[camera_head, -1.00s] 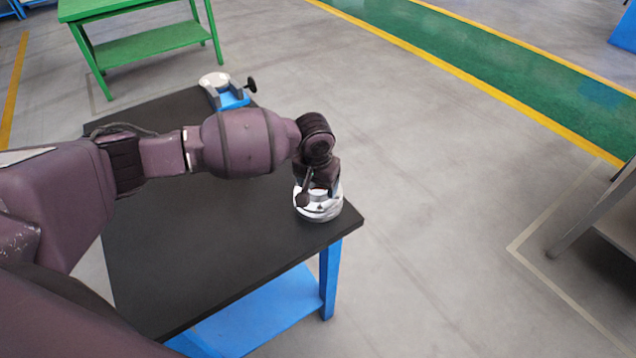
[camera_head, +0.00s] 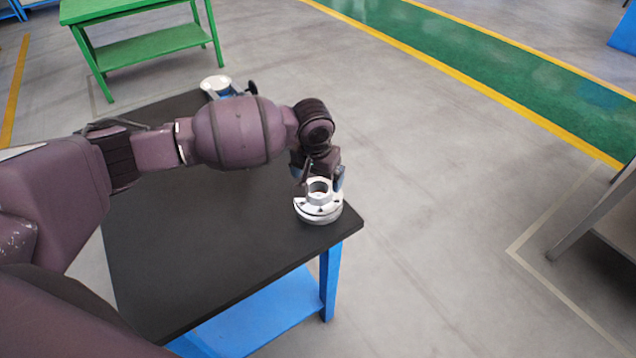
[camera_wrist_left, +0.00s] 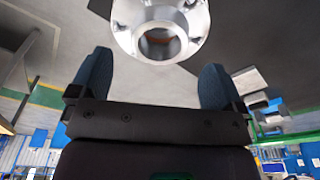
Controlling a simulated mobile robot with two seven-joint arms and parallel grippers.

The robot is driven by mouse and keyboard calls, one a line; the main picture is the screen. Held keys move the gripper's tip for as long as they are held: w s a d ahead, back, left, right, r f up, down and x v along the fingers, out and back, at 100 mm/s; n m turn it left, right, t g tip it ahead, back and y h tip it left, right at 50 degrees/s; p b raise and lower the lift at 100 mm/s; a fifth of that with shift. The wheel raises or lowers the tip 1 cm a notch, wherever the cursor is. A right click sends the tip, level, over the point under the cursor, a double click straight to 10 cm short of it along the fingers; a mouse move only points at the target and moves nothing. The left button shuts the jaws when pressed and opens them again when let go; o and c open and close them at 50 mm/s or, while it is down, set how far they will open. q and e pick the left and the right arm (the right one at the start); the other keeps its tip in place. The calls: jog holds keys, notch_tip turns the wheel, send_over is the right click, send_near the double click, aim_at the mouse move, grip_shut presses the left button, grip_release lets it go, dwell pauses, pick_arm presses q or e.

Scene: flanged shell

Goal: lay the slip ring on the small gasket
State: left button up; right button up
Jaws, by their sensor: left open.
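A silver-white flanged piece (camera_head: 319,209) with a raised central collar sits near the right front corner of the black table. It looks layered, with a dark line around its side. I cannot tell the slip ring and the small gasket apart in this stack. My left gripper (camera_head: 320,177) is just behind and above the collar, open and empty. In the left wrist view the flange (camera_wrist_left: 124,38), with holes around a central bore, lies beyond the spread fingers (camera_wrist_left: 157,72), apart from them. My right gripper is not in view.
The black tabletop (camera_head: 200,260) has free room at its front and middle. A blue fixture (camera_head: 222,95) with a white round part (camera_head: 215,84) stands at the far end, partly hidden by my arm. A green table (camera_head: 145,40) stands behind.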

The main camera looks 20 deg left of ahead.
aim_at(316, 199)
pick_arm(q)
notch_tip(316, 199, up, 8)
jog(key=shift+s+f+p, duration=0.25)
jog(key=shift+s+p, duration=0.1)
jog(key=shift+s, duration=0.1)
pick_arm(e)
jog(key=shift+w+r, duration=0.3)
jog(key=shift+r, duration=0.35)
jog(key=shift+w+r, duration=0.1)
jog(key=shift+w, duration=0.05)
